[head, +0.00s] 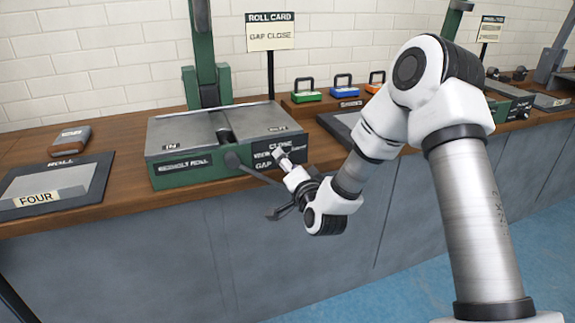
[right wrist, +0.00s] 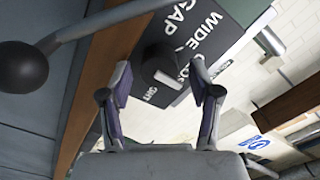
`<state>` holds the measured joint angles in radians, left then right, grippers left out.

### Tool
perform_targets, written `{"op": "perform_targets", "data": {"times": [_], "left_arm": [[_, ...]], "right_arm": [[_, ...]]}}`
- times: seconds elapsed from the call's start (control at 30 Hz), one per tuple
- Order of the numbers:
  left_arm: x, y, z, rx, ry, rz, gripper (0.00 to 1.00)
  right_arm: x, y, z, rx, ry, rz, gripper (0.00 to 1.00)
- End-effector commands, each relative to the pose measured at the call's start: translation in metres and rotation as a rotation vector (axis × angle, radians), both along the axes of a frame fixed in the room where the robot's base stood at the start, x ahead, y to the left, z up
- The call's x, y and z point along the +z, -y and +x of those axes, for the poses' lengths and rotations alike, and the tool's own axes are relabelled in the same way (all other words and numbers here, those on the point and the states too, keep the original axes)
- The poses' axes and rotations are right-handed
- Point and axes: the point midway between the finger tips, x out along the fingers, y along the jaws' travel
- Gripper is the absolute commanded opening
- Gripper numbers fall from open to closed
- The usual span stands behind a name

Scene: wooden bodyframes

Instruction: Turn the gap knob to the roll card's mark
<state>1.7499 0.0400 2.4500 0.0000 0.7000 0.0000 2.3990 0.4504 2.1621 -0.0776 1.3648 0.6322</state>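The roll card (head: 270,32) stands on a post behind the machine and reads "GAP CLOSE". The green and grey machine (head: 170,178) has a black gap panel (head: 262,146) with the words WIDE, CLOSE, TIGHT and GAP. The dark gap knob (right wrist: 152,60) shows in the right wrist view with a pale bar on it; which word the bar marks is unclear. My right gripper (head: 278,184) is open in front of the panel, its fingers on either side of the knob in the right wrist view; contact is not visible. My left gripper is out of view.
A lever with a dark ball (head: 232,160) sticks out close to my right gripper. A tray (head: 85,195) labelled FOUR lies at the left. Green (head: 307,93), blue (head: 345,89) and orange handled blocks stand behind my right arm.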

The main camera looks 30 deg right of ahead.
Motion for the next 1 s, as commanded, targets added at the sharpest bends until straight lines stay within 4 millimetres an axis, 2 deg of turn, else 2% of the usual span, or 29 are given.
{"op": "perform_targets", "data": {"times": [0.27,0.37,0.6,0.7,1.0], "left_arm": [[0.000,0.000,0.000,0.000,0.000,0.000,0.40],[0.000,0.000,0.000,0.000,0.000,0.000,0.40],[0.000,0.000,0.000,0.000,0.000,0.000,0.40],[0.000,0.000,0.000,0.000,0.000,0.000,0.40],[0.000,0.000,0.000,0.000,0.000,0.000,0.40]], "right_arm": [[-0.001,-0.001,-0.004,0.001,-0.003,0.001,0.63],[-0.002,-0.004,-0.017,0.001,-0.004,0.002,0.63],[-0.002,-0.015,-0.063,0.001,-0.004,0.003,0.63],[-0.001,-0.017,-0.072,0.001,-0.002,0.000,0.63],[-0.001,-0.018,-0.073,0.000,-0.001,0.000,0.63]]}}
